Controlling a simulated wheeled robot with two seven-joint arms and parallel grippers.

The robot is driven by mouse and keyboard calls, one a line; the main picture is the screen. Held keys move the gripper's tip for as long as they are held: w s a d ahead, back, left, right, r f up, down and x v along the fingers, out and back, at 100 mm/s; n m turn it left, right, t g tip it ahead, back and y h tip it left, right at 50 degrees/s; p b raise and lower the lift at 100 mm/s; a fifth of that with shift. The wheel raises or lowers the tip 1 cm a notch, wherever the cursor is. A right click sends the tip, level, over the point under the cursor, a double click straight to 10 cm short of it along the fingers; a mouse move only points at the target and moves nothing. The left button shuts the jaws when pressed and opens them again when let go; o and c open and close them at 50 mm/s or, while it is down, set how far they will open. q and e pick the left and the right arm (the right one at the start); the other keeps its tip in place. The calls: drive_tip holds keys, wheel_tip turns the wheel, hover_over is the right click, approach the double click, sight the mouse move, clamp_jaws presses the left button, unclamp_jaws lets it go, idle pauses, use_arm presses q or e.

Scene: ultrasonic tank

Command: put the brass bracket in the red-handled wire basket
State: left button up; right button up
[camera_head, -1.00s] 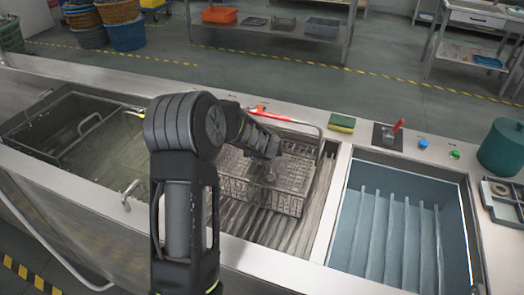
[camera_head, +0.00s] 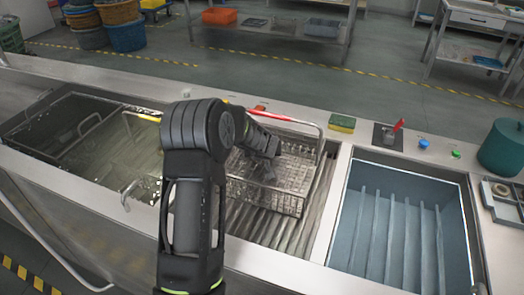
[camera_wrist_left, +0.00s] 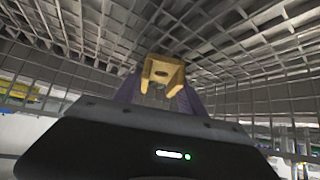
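The red-handled wire basket (camera_head: 291,203) stands on the ridged drainboard in the head view. My left gripper (camera_head: 268,172) reaches down into this basket. In the left wrist view the brass bracket (camera_wrist_left: 162,73) sits between the two fingers of my left gripper (camera_wrist_left: 160,92), which appear closed against its sides, with basket mesh around it. Whether the bracket touches the basket floor cannot be told. The bracket cannot be made out in the head view. My right gripper is not in view.
A liquid-filled tank (camera_head: 28,127) with a yellow-gripped basket is at left. An empty blue-grey tank (camera_head: 462,215) with ridges is at right. A sponge (camera_head: 342,123), a red-levered switch plate (camera_head: 388,137) and a teal pot (camera_head: 503,148) stand along the back and right rim.

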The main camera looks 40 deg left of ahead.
use_arm(q)
drive_tip(key=o, duration=0.4)
drive_tip(key=shift+r, duration=0.15)
drive_tip(key=shift+r, duration=0.15)
drive_tip(key=p+v, duration=0.2)
drive_tip(key=v, duration=1)
drive_tip(key=shift+p, duration=0.4)
